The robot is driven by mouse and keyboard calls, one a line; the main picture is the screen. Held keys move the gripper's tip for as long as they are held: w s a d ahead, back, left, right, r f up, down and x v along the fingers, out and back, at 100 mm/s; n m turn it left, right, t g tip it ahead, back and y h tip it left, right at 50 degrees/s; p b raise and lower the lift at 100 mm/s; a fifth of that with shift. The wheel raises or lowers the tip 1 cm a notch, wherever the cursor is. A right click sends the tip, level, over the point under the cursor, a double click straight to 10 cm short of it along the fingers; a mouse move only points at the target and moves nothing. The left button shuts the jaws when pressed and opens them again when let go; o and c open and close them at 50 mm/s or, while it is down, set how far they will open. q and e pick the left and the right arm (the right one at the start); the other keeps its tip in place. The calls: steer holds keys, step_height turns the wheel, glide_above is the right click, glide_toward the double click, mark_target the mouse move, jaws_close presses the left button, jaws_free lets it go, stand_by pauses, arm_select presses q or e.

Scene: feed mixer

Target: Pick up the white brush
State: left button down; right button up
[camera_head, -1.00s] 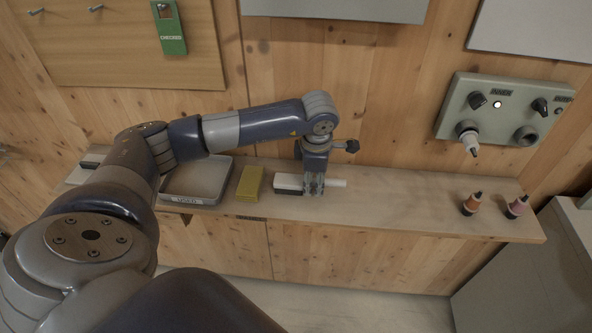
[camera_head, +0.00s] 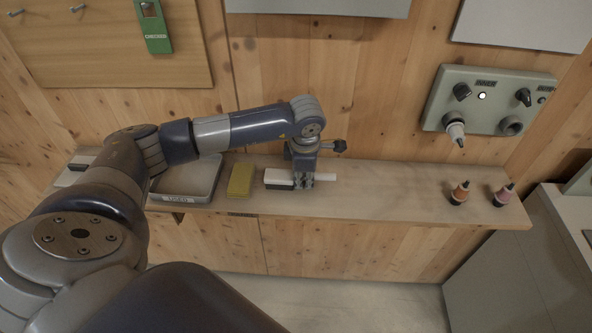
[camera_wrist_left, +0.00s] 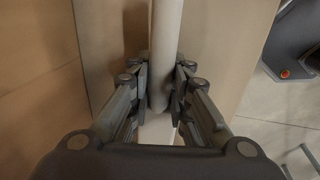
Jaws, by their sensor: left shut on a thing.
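The white brush (camera_head: 277,174) is at the middle of the wooden shelf, with its dark bristle side low and its pale handle (camera_head: 327,177) pointing right. My left gripper (camera_head: 303,184) comes down from above and is shut on the brush near where the block meets the handle. In the left wrist view the handle (camera_wrist_left: 165,40) runs up between the two fingers (camera_wrist_left: 161,88). The fingers hide part of the brush. I cannot tell whether it is clear of the shelf. My right gripper is not in view.
On the shelf (camera_head: 400,195) a yellow block (camera_head: 240,181) and a grey tray (camera_head: 176,199) stand left of the brush. A control box (camera_head: 485,100) is on the wall behind. The shelf between is clear.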

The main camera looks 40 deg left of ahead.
arm_select(q)
steer(key=shift+r+b, duration=0.3)
steer(key=shift+r, duration=0.15)
step_height(320, 180, up, 2)
steer(key=shift+w+r+b, duration=0.1)
steer(key=shift+r+b, duration=0.05)
steer(key=shift+b, duration=0.7)
steer(key=s+a+b, duration=0.1)
steer(key=s+a, duration=0.2)
steer(key=s+a+r+b, duration=0.1)
steer(key=s+a+b, duration=0.1)
steer(key=s+a, duration=0.1)
steer(key=s+a+b, duration=0.2)
steer(key=s+a, duration=0.2)
steer(key=s, duration=0.1)
steer(key=shift+r, duration=0.25)
steer(key=shift+s+a+r+b, duration=0.15)
steer(key=shift+s+a+b, duration=0.25)
steer(key=shift+s, duration=0.15)
steer(key=c, duration=2.1)
jaws_free()
jaws_close()
